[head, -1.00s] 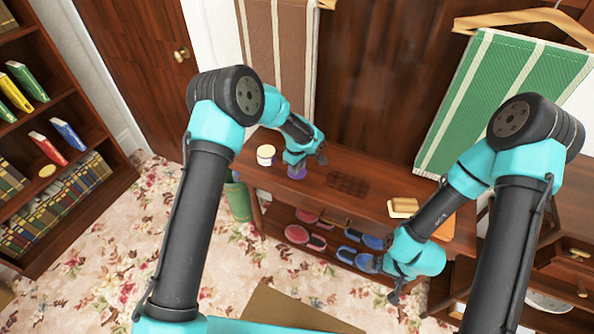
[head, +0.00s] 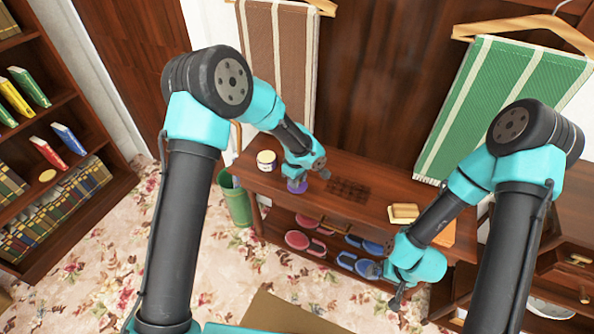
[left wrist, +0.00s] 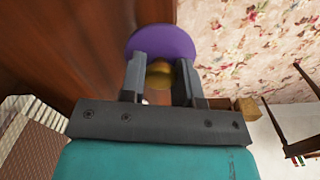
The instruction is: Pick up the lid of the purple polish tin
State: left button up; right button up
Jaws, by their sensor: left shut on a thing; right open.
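The purple lid (left wrist: 162,42) is a round disc with a gold knob (left wrist: 160,72) in the left wrist view. The knob sits between the two fingers of my left gripper (left wrist: 160,85), which is shut on it. In the head view a purple patch (head: 297,187) shows just under my left gripper (head: 299,179), near the front edge of the wooden bench (head: 375,209). I cannot tell whether the lid rests on the tin or is clear of it. My right gripper (head: 395,302) is open and empty, in front of the bench's right part.
A cream tin (head: 266,160) stands on the bench left of the left gripper. A dark grid mat (head: 349,190) and a tan block (head: 403,213) lie to its right. Slippers (head: 297,240) sit on the shelf below. A green bin (head: 235,203) stands at the bench's left end.

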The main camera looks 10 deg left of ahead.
pick_arm(q)
jog(key=s+d, duration=0.1)
jog(key=s, duration=0.8)
jog(key=shift+r, duration=0.45)
jog(key=shift+w, duration=0.15)
